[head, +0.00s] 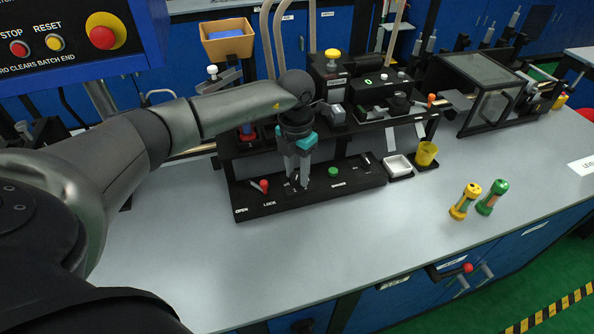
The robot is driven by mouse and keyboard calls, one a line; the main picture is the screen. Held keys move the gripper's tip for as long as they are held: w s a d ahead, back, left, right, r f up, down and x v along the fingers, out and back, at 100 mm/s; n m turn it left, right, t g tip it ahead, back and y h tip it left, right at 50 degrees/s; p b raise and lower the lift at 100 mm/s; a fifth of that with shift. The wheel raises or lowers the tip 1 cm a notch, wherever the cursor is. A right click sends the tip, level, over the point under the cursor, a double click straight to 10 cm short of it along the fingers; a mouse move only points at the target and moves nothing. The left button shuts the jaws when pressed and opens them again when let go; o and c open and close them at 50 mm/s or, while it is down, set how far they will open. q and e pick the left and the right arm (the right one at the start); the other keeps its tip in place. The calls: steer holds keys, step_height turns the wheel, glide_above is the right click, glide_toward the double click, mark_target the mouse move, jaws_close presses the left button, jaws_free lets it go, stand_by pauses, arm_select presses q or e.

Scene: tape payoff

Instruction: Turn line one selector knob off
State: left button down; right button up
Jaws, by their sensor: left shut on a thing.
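The black control panel (325,187) lies along the front of the bench fixture. My left gripper (297,182) comes down onto the panel from above, fingers pointing down. It is shut on a small dark knob (299,184), which I take to be the selector knob. The fingers hide most of the knob, so its pointer direction and markings cannot be read. My right gripper is not in view.
A red-tipped lever (264,186) by OPEN and LOCK labels sits left of the gripper, and a green button (333,171) sits right of it. A white tray (399,166), yellow cup (426,153) and two spool-shaped pieces (465,201) stand farther right.

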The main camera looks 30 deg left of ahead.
mark_target(297, 174)
arm_select(q)
steer(key=shift+m, duration=0.3)
steer(key=m+b, duration=0.1)
steer(key=m, duration=0.4)
steer(key=shift+m+b, duration=0.3)
steer(key=shift+b, duration=0.05)
steer(key=m+b, duration=0.1)
steer(key=m, duration=0.4)
steer(key=shift+m, duration=0.3)
steer(key=shift+r, duration=0.1)
steer(key=c, duration=0.5)
jaws_free()
step_height(297, 174, up, 15)
steer(key=p, duration=0.1)
steer(key=shift+w, duration=0.15)
steer(key=shift+r, duration=0.1)
